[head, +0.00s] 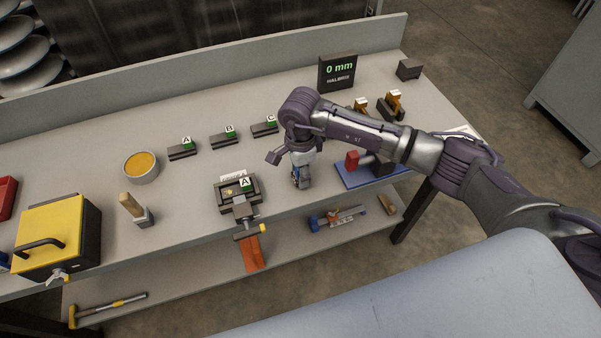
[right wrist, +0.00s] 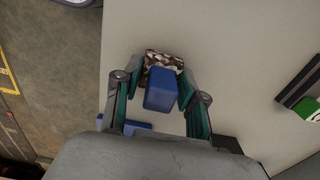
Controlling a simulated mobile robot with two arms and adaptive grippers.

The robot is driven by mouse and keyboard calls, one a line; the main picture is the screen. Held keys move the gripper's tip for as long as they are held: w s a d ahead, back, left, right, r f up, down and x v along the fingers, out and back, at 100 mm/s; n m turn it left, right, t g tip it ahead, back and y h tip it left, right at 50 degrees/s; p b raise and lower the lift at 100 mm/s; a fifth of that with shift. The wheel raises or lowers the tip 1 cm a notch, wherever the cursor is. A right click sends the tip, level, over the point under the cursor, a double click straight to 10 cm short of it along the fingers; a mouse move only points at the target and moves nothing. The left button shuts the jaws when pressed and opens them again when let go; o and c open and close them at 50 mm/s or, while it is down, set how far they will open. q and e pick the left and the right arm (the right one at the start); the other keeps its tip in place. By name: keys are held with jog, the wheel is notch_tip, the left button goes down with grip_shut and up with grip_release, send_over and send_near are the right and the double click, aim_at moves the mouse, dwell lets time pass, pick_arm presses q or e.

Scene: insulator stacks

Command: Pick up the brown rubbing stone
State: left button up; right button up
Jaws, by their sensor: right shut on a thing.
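My right gripper (head: 301,180) is over the bench's front part, right of the vise. In the right wrist view its two fingers (right wrist: 160,92) are closed on the sides of a blue block (right wrist: 161,88). A brown-and-white speckled piece (right wrist: 163,62) shows at the far end of the blue block. I cannot tell whether the two are one object, or whether this is the brown rubbing stone. In the head view the gripper hides most of it. Whether it touches the bench is unclear. My left gripper is not in view.
Left of the gripper stands a vise (head: 238,207) at the bench edge. Farther left are a bowl with orange contents (head: 141,165) and a yellow box (head: 52,236). A blue plate (head: 352,181) lies close on the right. A display (head: 338,73) stands behind.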

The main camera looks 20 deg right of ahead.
jog(key=shift+w+r, duration=0.1)
jog(key=shift+r, duration=0.35)
notch_tip(320, 180, up, 3)
jog(key=shift+d+f+b, duration=0.1)
jog(key=shift+d+b, duration=0.05)
jog(key=shift+b, duration=0.5)
jog(key=s+d+r+b, duration=0.2)
jog(key=s+d+r, duration=0.4)
jog(key=s, duration=0.4)
jog(key=shift+r, duration=0.45)
